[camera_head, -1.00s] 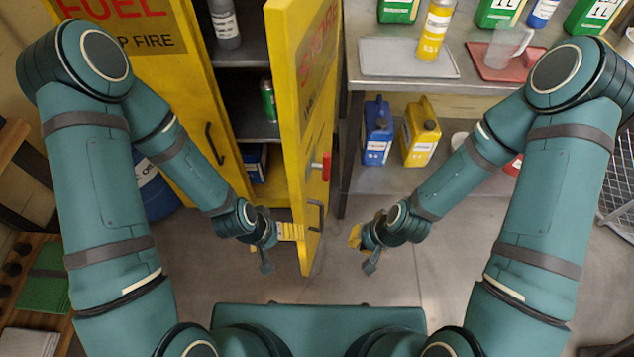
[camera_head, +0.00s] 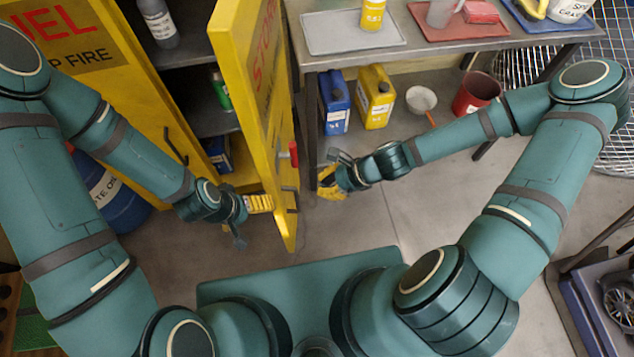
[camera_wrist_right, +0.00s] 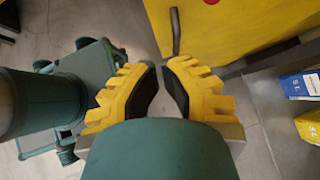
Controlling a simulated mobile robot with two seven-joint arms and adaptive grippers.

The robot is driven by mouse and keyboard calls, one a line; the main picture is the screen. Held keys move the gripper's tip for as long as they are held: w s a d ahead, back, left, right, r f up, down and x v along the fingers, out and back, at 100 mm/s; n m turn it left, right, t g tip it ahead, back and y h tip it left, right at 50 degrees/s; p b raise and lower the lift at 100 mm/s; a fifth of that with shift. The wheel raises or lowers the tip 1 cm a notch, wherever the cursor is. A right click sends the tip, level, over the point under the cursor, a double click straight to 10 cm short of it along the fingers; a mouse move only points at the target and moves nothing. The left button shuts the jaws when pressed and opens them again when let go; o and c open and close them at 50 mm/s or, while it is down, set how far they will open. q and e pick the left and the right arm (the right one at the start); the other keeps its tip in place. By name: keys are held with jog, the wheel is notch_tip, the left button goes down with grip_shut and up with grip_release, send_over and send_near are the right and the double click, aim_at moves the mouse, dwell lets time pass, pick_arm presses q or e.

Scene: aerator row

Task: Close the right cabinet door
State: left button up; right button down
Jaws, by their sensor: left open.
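The right cabinet door (camera_head: 262,125) is yellow and stands open, jutting toward me, seen almost edge-on. Its dark handle (camera_head: 291,190) and red latch (camera_head: 293,154) are on its right-hand, outer face. My left gripper (camera_head: 265,203) is open, with its yellow fingers beside the door's inner face near the lower edge; I cannot tell if they touch it. My right gripper (camera_head: 321,184) is a little right of the handle, apart from the door. In the right wrist view, its fingers (camera_wrist_right: 160,75) have a narrow empty gap between them, and the door's handle (camera_wrist_right: 175,32) is just beyond.
The yellow cabinet (camera_head: 100,70) is at left, with bottles on its shelves. A metal table (camera_head: 440,52) with trays stands right of the door, above blue (camera_head: 334,102) and yellow (camera_head: 376,97) jugs. A blue drum (camera_head: 115,195) is at left. Floor between my arms is clear.

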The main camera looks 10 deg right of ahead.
aim_at(280, 196)
jog(key=x, duration=0.3)
jog(key=r+b+x, duration=0.1)
jog(key=x, duration=0.2)
jog(key=a+b+x, duration=0.1)
jog(key=x, duration=0.3)
jog(key=shift+w+a+r, duration=0.1)
jog(key=shift+w+r, duration=0.05)
jog(key=shift+w+a+b, duration=0.2)
jog(key=shift+a+b, duration=0.1)
jog(key=shift+a, duration=0.3)
